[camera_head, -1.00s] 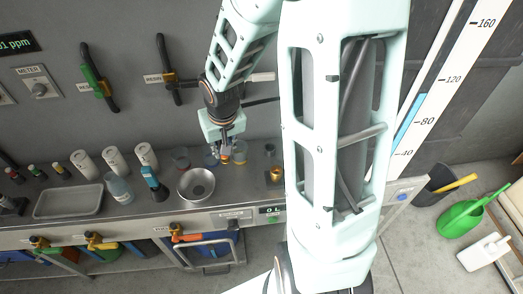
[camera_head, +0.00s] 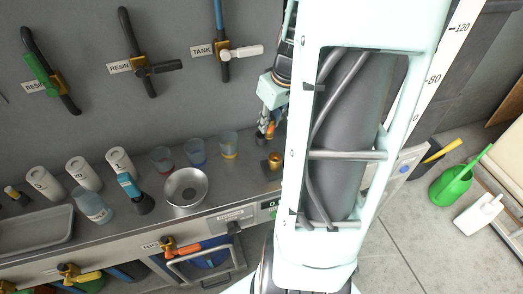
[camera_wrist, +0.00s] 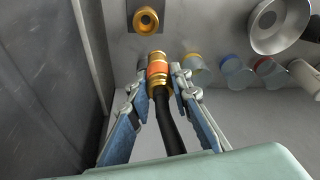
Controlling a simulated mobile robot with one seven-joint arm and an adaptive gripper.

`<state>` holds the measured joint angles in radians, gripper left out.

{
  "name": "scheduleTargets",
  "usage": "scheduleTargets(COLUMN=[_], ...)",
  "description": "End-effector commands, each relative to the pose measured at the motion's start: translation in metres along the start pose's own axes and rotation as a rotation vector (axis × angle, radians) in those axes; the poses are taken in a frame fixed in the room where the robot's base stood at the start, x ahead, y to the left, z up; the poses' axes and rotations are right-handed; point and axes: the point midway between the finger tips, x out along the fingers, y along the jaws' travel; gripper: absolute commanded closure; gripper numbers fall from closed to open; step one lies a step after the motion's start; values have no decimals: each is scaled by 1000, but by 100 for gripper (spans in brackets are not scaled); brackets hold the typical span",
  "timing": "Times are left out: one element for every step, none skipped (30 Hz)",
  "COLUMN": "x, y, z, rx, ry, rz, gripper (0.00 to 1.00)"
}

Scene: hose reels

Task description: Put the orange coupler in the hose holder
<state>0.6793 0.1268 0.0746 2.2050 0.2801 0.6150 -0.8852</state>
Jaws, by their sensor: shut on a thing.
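The orange coupler (camera_wrist: 158,68) is a brass fitting with an orange band on the end of a black hose (camera_wrist: 168,120). My gripper (camera_wrist: 159,76) is shut on it, with a fingertip on each side. In the head view my gripper (camera_head: 267,122) holds the coupler (camera_head: 271,129) above the right part of the counter. The hose holder, seemingly the brass ring on a dark plate (camera_wrist: 146,20), lies ahead of the coupler and apart from it in the wrist view. In the head view it (camera_head: 274,160) stands just below my gripper. My arm hides the counter's right part.
Three small cups (camera_head: 195,152) stand left of the holder. A metal bowl (camera_head: 186,187), a blue-topped bottle (camera_head: 128,186) and white canisters (camera_head: 120,160) stand further left. The wall behind carries valve handles (camera_head: 222,50). A dark wall (camera_wrist: 50,80) is close on the left in the wrist view.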

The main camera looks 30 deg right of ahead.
Motion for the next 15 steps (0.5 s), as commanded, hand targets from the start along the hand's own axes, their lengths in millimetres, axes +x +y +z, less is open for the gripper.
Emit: scheduleTargets(x=[10, 9, 8, 6, 6, 4, 3, 2, 1, 1, 2, 4, 6, 10, 15], y=[14, 20, 28, 32, 36, 41, 44, 46, 48, 49, 50, 50, 50, 50, 50], z=[10, 14, 19, 23, 25, 29, 30, 32, 33, 33, 32, 29, 26, 22, 15], rx=[-7, -14, -26, -33, -41, -48, -53, -57, -63, -66, -68, -71, -72, -73, -73], ry=[3, 3, 3, 3, 2, 2, 2, 1, 0, 0, -1, -1, -2, -3, -3], rz=[1, -1, -4, -6, -8, -11, -11, -13, -16, -17, -17, -18, -20, -21, -21], gripper=[100, 100, 100, 100, 100, 100, 100, 100, 100, 100, 100, 100, 100, 100, 100])
